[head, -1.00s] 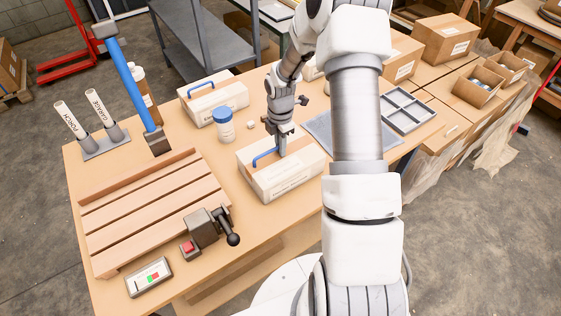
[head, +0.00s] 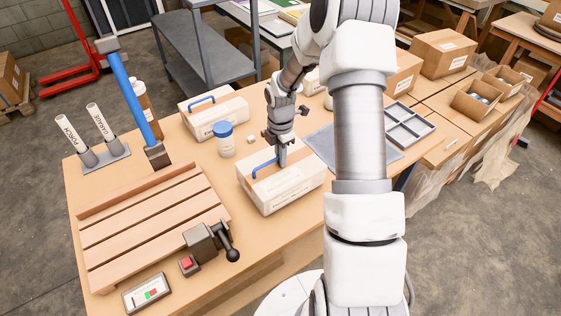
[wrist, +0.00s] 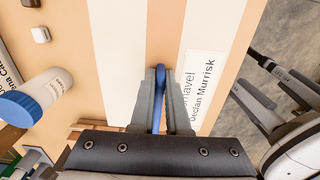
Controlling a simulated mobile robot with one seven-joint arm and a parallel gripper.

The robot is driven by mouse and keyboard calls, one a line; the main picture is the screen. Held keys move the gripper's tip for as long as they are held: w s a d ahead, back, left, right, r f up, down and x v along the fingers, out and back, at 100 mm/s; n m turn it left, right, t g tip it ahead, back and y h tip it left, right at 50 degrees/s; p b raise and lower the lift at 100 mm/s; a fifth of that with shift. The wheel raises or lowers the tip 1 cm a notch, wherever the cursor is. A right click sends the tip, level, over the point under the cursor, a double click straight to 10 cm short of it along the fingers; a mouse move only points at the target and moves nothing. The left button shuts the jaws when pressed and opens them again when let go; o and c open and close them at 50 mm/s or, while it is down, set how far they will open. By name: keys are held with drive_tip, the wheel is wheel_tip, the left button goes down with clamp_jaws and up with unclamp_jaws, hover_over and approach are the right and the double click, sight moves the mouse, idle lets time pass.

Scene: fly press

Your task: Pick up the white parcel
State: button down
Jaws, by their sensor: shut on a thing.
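The white parcel (head: 283,187) is a whitish box with a tan band, a printed label and a blue handle (head: 264,170) on top. It is near the middle of the workbench in the head view. My gripper (head: 282,160) is over it, pointing down, with its jaws shut on the blue handle. In the wrist view the handle (wrist: 160,78) is pinched between the two fingers, with the parcel's label (wrist: 202,85) just to the right. The parcel looks level. I cannot make out any gap between it and the bench.
A similar blue-handled parcel (head: 215,115) stands behind left, with a blue-capped jar (head: 226,142) between. A slatted wooden rack (head: 150,215), a vise-like clamp (head: 207,243) and a blue-handled hammer (head: 134,95) are to the left. A divided tray (head: 403,123) is at right.

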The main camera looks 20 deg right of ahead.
drive_tip(key=r, duration=0.3)
drive_tip(key=shift+s+d, duration=0.25)
drive_tip(key=shift+d, duration=0.15)
drive_tip(key=s+d+r+b, duration=0.1)
drive_tip(key=s+d+r, duration=0.5)
drive_tip(key=d, duration=0.2)
drive_tip(key=shift+s+d+r, duration=0.15)
drive_tip(key=shift+d+r, duration=0.15)
drive_tip(key=shift+d, duration=0.05)
drive_tip(key=shift+a, duration=0.1)
